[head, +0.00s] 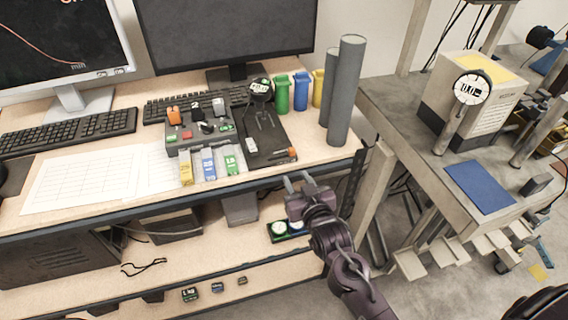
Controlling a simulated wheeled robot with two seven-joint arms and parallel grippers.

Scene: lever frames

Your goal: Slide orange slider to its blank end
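A grey control box (200,128) with several small knobs and buttons stands on the desk. An orange block (174,115) stands up at its left end. A second orange part, a small knob (292,152), sits at the front right corner of a black device (263,138) beside the box. I cannot tell for certain which is the orange slider; end markings are too small to read. My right gripper (299,180) is just beyond the desk's front edge, below the orange knob and apart from it. Its fingers are spread with nothing between them. My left gripper is out of view.
Yellow, blue and green labelled blocks (209,164) stand in front of the box. Two tall grey cylinders (346,92) and coloured bottles (300,90) stand behind right. A keyboard (188,104) and monitor (235,32) are behind. Paper sheets (85,178) lie left. A lower shelf (200,260) runs beneath.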

